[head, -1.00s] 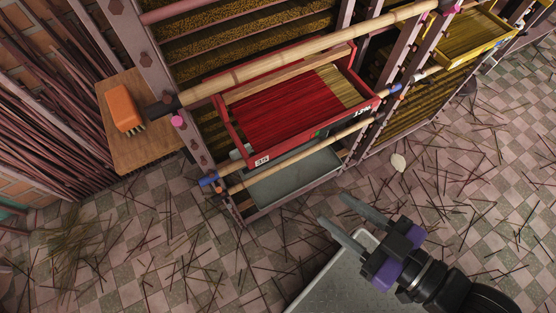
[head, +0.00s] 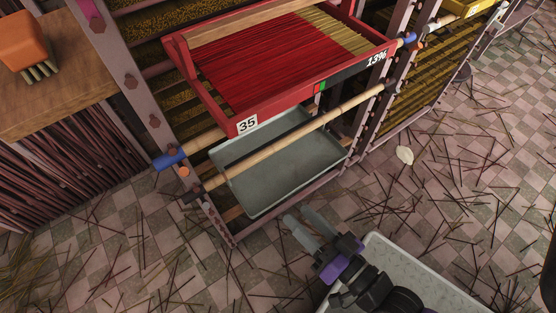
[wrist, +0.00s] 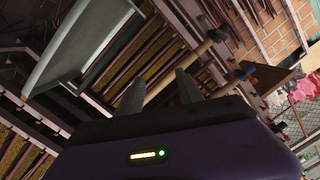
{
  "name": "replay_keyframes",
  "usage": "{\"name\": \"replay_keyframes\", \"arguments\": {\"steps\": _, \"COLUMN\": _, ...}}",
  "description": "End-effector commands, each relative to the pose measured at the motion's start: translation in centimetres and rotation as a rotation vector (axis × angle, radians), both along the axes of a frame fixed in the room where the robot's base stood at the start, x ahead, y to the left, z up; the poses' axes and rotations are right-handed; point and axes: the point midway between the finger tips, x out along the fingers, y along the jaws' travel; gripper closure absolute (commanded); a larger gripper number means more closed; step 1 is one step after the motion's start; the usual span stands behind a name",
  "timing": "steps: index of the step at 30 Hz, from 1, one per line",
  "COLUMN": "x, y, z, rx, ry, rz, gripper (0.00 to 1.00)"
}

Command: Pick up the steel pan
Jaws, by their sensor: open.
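The steel pan is a shallow grey rectangular tray (head: 265,180) on the low shelf of the rack, under the red tray. It looks empty. A bamboo pole crosses in front of it, and the red tray hides its back part. In the wrist view the pan (wrist: 85,38) shows at the upper left, tilted by the camera angle. My gripper (head: 296,213) is open and empty, just in front of and below the pan's right front side, apart from it. Its two fingers (wrist: 158,88) also show in the wrist view with nothing between them.
A red tray (head: 250,124) of red and yellow sticks juts out above the pan. The bamboo pole (head: 300,137) spans the rack front. An orange brush (head: 24,42) lies on a wooden board (head: 62,103) at the left. Scattered sticks cover the tiled floor.

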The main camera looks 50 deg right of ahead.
Motion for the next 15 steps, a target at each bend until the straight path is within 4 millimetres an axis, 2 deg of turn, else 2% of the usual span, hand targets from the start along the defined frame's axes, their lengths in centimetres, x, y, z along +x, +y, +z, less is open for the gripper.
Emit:
{"name": "replay_keyframes", "arguments": {"steps": 1, "x": 1.4, "y": -0.6, "z": -1.2, "rx": 0.059, "ry": -0.036, "rz": -0.036, "gripper": 0.56}}
{"name": "replay_keyframes", "arguments": {"steps": 8, "x": 8.2, "y": -4.8, "z": -6.2, "rx": 0.390, "ry": -0.223, "rz": -0.242, "gripper": 0.56}}
{"name": "replay_keyframes", "arguments": {"steps": 15, "x": 15.4, "y": -11.3, "z": -10.9, "rx": 0.698, "ry": -0.431, "rz": -0.480, "gripper": 0.56}}
